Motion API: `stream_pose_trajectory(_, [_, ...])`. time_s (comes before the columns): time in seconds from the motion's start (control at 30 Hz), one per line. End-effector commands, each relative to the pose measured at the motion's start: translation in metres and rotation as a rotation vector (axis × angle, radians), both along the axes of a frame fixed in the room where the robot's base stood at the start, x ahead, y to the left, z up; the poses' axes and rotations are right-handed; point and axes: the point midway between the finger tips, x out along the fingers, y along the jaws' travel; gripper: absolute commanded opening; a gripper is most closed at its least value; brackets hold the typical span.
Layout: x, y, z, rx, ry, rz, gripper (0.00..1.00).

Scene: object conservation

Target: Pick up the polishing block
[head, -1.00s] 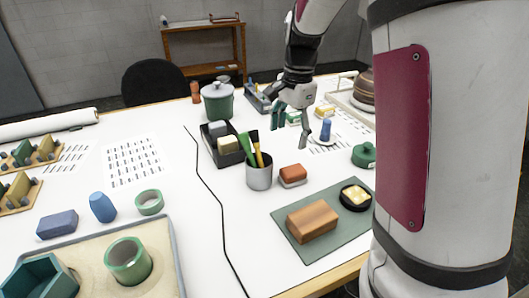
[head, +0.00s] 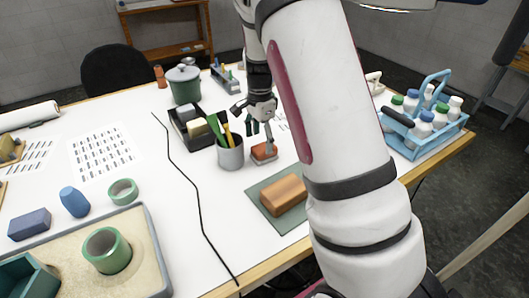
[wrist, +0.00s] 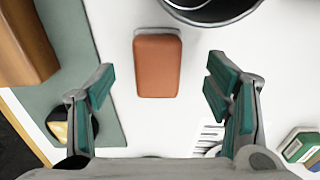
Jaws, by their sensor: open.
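The polishing block looks like the small orange-red block with a pale base (head: 262,156), lying flat on the white table. In the wrist view the block (wrist: 158,66) is upper centre, between the lines of the two fingers and apart from both. My gripper (head: 254,132) is open and empty above the block; in the head view one finger overlaps it. Its teal-padded fingers (wrist: 160,82) are spread wide in the wrist view. Contact with the table cannot be told.
A grey metal cup (head: 230,153) with brushes stands just left of the block, its dark rim (wrist: 212,18) close by. A brown block (head: 284,194) lies on a green mat (head: 262,212) in front. A black tray (head: 181,133) and a blue bottle carrier (head: 425,140) stand farther off.

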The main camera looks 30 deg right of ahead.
Motion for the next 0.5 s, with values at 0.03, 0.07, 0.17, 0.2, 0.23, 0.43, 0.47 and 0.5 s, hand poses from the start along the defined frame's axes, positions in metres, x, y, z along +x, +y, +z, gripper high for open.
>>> stream_pose_trajectory(0.03, [-0.002, 0.000, -0.004, 0.000, 0.003, -0.001, 0.72])
stream_pose_trajectory(0.07, [-0.002, 0.000, -0.008, 0.000, 0.003, -0.001, 0.72])
stream_pose_trajectory(0.17, [-0.005, -0.001, -0.022, 0.000, 0.005, -0.002, 0.72])
stream_pose_trajectory(0.2, [-0.006, -0.002, -0.028, 0.001, 0.005, -0.001, 0.72])
stream_pose_trajectory(0.23, [-0.006, -0.002, -0.032, 0.001, 0.005, -0.001, 0.72])
stream_pose_trajectory(0.43, [-0.003, -0.001, -0.050, 0.000, 0.001, -0.001, 0.72])
stream_pose_trajectory(0.47, [-0.003, -0.001, -0.050, 0.000, 0.001, -0.001, 0.72])
stream_pose_trajectory(0.5, [-0.003, -0.001, -0.051, 0.000, 0.000, -0.001, 0.72])
